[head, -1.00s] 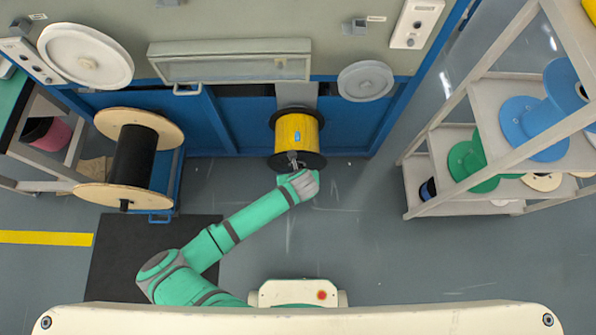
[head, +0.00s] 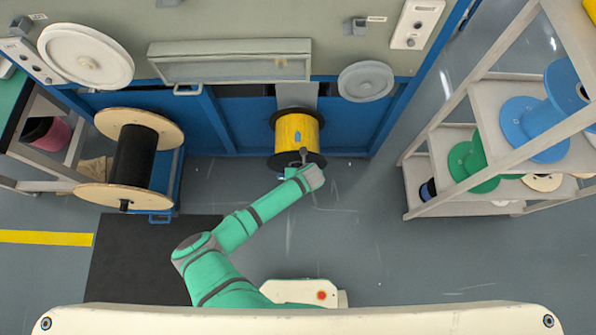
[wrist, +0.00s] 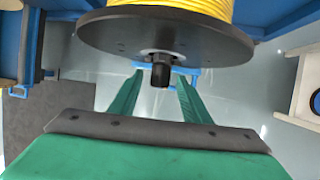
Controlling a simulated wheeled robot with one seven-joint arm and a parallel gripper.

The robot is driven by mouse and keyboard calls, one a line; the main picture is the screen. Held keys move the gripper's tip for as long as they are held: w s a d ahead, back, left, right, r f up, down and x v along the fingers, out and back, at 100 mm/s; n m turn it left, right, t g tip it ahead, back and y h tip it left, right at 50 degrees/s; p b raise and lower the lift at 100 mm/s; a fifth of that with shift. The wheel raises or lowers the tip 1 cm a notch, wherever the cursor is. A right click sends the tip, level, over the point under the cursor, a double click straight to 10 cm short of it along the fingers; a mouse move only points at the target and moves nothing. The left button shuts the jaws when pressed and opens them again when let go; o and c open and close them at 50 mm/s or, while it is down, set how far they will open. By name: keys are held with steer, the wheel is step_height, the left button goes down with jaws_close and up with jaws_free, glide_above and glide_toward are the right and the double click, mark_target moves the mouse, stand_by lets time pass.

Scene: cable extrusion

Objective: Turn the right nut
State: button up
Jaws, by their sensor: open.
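A spool of yellow cable with black flanges (head: 297,133) sits in the blue machine; its yellow winding and near black flange (wrist: 170,35) fill the top of the wrist view. A dark stub with a nut-like collar (wrist: 160,72) sticks out of the flange's middle. My gripper (wrist: 160,86) has its two green fingers apart, one on each side of the stub in the picture, with nothing held. I cannot tell whether the fingertips reach as far as the stub. In the head view my gripper (head: 290,172) is at the near flange, partly hidden by my wrist.
A wooden-flanged spool of black cable (head: 133,160) stands at the left. A shelf rack (head: 440,140) with blue and green spools stands at the right. White discs (head: 366,81) are on the machine's upper face. The grey floor (head: 350,230) between is clear.

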steer(key=shift+d+f, duration=0.1)
steer(key=shift+f, duration=0.2)
steer(key=shift+w+f, duration=0.15)
steer(key=shift+f, duration=0.05)
steer(key=shift+a, duration=0.2)
steer(key=c, duration=1)
steer(key=shift+c, duration=0.2)
